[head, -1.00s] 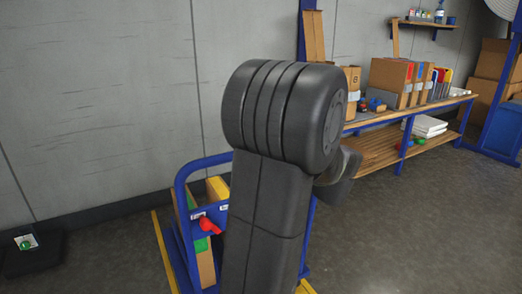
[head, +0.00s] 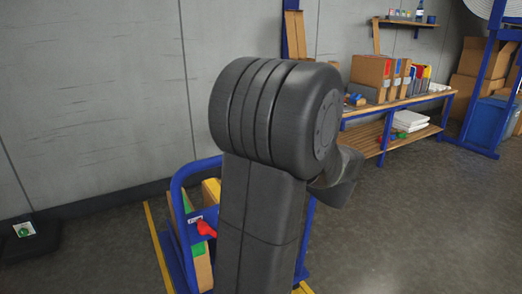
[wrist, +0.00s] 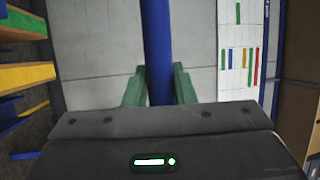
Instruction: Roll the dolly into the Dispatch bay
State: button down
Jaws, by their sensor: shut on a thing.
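The dolly (head: 176,198) has a blue tube frame and carries upright boards or boxes with yellow and green parts. A red piece (head: 206,229) shows on its blue crossbar. It stands by the grey wall, with yellow floor lines (head: 158,247) beside it; my arm hides much of it. No readable Dispatch sign shows. In the wrist view, my gripper (wrist: 159,88) has its green fingers shut around a blue upright bar (wrist: 157,45), which looks like the dolly's handle. In the head view my gripper is hidden behind my arm.
A workbench (head: 400,103) with boxes stands along the wall at the right. A blue bin (head: 486,122) and cartons (head: 482,72) are at the far right. A black base (head: 30,243) with a green-marked card lies at the left. The floor at the lower right is clear.

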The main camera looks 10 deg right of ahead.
jog(key=shift+s+d, duration=0.1)
jog(key=shift+s, duration=0.15)
jog(key=c, duration=1.2)
grip_release()
jog(key=p+v, duration=0.2)
jog(key=v, duration=1.1)
jog(key=shift+s+d+p, duration=0.2)
jog(key=shift+s+p, duration=0.1)
jog(key=shift+p, duration=0.1)
jog(key=shift+f, duration=0.15)
jog(key=b+x, duration=0.2)
jog(key=x, duration=1.1)
jog(key=shift+w+a+r+b, duration=0.2)
jog(key=shift+w+b, duration=0.15)
jog(key=shift+b, duration=0.05)
